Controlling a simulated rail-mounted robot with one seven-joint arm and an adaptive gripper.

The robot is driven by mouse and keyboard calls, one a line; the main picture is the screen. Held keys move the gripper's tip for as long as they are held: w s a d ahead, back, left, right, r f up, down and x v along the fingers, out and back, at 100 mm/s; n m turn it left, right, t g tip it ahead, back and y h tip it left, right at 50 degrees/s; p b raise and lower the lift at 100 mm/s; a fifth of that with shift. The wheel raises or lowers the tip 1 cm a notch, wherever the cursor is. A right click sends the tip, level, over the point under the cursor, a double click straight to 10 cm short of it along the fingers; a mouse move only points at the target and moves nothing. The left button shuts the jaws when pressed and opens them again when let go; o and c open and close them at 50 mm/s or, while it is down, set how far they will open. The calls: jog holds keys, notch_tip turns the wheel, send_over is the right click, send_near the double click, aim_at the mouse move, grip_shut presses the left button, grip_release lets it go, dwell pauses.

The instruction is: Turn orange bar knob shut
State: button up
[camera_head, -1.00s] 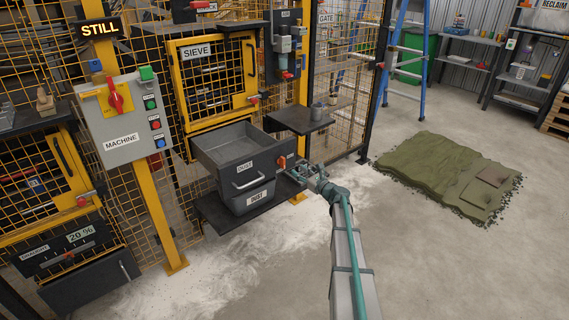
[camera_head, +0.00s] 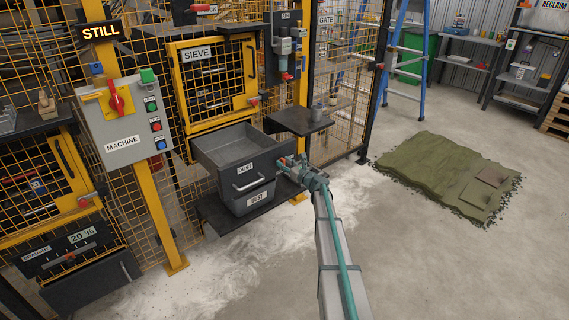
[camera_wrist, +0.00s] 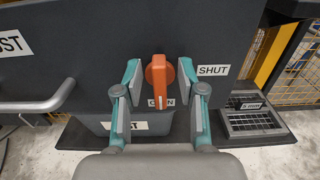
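The orange bar knob (camera_wrist: 158,80) is on the dark front panel of the dust unit (camera_wrist: 80,55). Its bar stands vertical, its lower end over the partly covered OPEN label (camera_wrist: 153,103). The SHUT label (camera_wrist: 213,71) is to its right. My gripper (camera_wrist: 160,90) is open, with one teal finger on each side of the bar and visible gaps between them. In the head view, my gripper (camera_head: 293,165) is at the right end of the dust drawer (camera_head: 238,152), where the orange knob is mostly hidden.
A dark shelf (camera_head: 222,217) lies under the dust bin (camera_head: 250,199). The yellow sieve door (camera_head: 215,85) and mesh fence stand behind. A small grey-framed item (camera_wrist: 252,121) lies right of my gripper in the wrist view. Open floor is at right, with a turf pile (camera_head: 440,165).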

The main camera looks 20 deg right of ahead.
jog(key=shift+w, duration=0.15)
grip_shut()
jog(key=shift+a+f+n+b, duration=0.15)
jog(key=shift+n+b, duration=0.15)
jog(key=shift+b, duration=0.4)
jog(key=n+b, duration=0.5)
jog(key=b, duration=0.4)
jog(key=a+f+n+b, duration=0.1)
jog(key=n+b, duration=0.5)
jog(key=b, duration=0.2)
jog(key=n+b, duration=0.6)
jog(key=b, duration=0.3)
jog(key=shift+s+a+f+b, duration=0.15)
jog(key=shift+s+f+b, duration=0.05)
jog(key=shift+s+b, duration=0.1)
jog(key=shift+n, duration=0.3)
jog(key=shift+r, duration=0.1)
